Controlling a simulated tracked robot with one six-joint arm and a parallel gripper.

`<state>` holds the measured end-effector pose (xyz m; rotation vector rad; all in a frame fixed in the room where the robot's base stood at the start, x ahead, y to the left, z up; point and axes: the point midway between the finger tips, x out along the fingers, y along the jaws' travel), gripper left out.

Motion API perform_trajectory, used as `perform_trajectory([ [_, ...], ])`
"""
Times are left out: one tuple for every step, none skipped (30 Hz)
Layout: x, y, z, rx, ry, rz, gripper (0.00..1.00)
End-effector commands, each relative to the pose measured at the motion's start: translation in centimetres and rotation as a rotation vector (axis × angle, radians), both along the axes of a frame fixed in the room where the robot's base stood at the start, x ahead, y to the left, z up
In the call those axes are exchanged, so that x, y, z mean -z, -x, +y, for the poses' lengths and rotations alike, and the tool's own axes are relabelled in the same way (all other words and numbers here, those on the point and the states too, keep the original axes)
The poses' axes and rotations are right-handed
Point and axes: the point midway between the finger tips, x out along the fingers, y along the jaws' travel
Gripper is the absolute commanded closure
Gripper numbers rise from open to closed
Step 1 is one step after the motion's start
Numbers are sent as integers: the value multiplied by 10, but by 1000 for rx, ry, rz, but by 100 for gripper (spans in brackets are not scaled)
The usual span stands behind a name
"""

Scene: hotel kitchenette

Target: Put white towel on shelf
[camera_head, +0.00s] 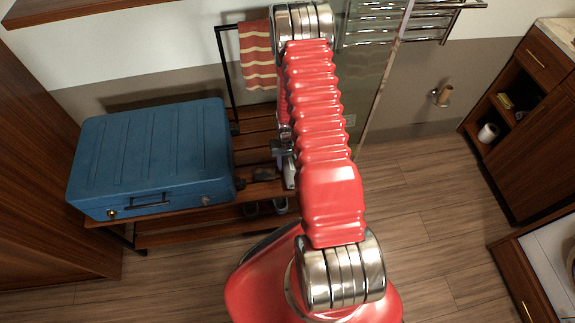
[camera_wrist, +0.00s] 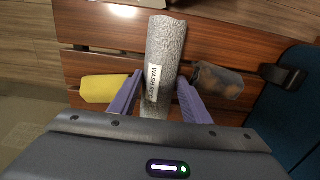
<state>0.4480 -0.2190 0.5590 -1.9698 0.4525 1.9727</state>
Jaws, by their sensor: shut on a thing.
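A pale grey-white, speckled rolled towel (camera_wrist: 166,42) with a white lettered label shows upright in the middle of the wrist view. My gripper (camera_wrist: 160,79) has its purple fingers on either side of the roll, shut on it. The lower end of the roll is hidden behind the gripper body. Behind the roll is a reddish-brown slatted wooden shelf (camera_wrist: 105,62); I cannot tell whether the roll touches it. In the head view my red arm hides most of the gripper. The slatted shelf (camera_head: 255,128) there has a lower tier.
A yellow item (camera_wrist: 104,88) lies left of the roll, and a dark see-through pouch (camera_wrist: 218,80) lies right of it. A blue suitcase (camera_head: 150,155) fills the shelf's left part. A striped towel (camera_head: 257,55) hangs above. A glass panel (camera_head: 368,80) stands right of my arm. Floor at right is clear.

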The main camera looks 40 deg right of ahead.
Motion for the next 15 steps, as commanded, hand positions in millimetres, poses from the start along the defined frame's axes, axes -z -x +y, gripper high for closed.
perform_trajectory([
  [4, 0, 0, 0, 0, 0, 80],
  [6, 0, 0, 0, 0, 0, 80],
  [7, 0, 0, 0, 0, 0, 80],
  [8, 0, 0, 0, 0, 0, 80],
  [8, 0, 0, 0, 0, 0, 80],
  [8, 0, 0, 0, 0, 0, 80],
  [8, 0, 0, 0, 0, 0, 80],
  [8, 0, 0, 0, 0, 0, 80],
  [7, 0, 0, 0, 0, 0, 80],
  [7, 0, 0, 0, 0, -1, 80],
  [7, 0, 0, 1, 0, 0, 80],
  [8, 0, 0, 1, 0, 0, 80],
  [9, 0, 0, 1, 0, 0, 80],
  [9, 0, 0, 1, 0, 0, 80],
  [9, 0, 0, 1, 0, 0, 55],
])
